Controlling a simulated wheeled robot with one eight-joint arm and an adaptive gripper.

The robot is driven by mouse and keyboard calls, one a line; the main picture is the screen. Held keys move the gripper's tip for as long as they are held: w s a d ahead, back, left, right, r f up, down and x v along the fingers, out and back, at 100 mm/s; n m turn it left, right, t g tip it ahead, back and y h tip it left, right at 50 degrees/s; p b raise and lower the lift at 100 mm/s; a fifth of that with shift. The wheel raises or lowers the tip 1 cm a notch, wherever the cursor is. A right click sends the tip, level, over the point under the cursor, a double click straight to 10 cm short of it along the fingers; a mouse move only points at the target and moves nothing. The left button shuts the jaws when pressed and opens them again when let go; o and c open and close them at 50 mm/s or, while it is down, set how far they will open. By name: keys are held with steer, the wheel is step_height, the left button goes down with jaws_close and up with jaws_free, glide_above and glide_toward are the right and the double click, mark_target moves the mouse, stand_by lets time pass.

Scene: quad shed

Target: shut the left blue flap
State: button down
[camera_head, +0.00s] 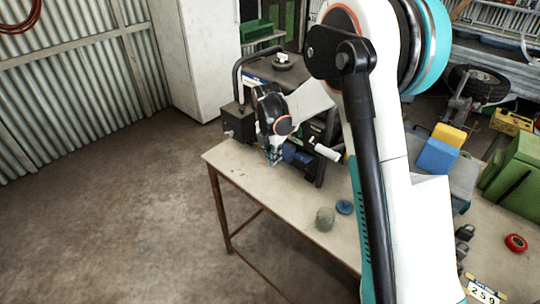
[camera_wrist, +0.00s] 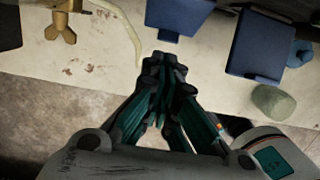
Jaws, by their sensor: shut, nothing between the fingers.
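My gripper (camera_head: 272,157) is shut and empty, low over the left end of the workbench top (camera_head: 275,197). In the wrist view its closed fingertips (camera_wrist: 164,68) are just below the left blue flap (camera_wrist: 180,14), with a small gap in the picture. That flap is cut off by the top edge, so its hinge is hidden. A second blue flap (camera_wrist: 262,46) hangs to the right and reaches lower, over the bench. In the head view one blue flap (camera_head: 297,155) shows right of the gripper, at the dark unit (camera_head: 318,135); my arm hides much of that unit.
A grey-green lump (camera_head: 325,219) and a blue round piece (camera_head: 344,207) lie on the bench. A brass wing-nut piece (camera_wrist: 62,27) and a pale curved strip (camera_wrist: 118,30) lie left of my fingers. A green box (camera_head: 515,175) stands far right. Floor at left is clear.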

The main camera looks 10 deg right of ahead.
mark_target(286, 153)
steer(key=shift+w+d+f, duration=0.2)
steer(key=shift+d+f, duration=0.15)
stand_by(0.3)
steer(key=shift+f+t+h+b, duration=0.25)
steer(key=shift+t+h+b, duration=0.05)
steer(key=shift+f, duration=0.2)
steer(key=f+t+h+b, duration=0.2)
steer(key=h+b, duration=0.1)
steer(key=shift+w+d+f, duration=0.15)
steer(key=shift+w+d, duration=0.05)
steer(key=shift+w+d+f+b, duration=0.3)
steer(key=shift+d+f+b, duration=0.15)
steer(key=shift+d+f, duration=0.1)
steer(key=shift+f, duration=0.15)
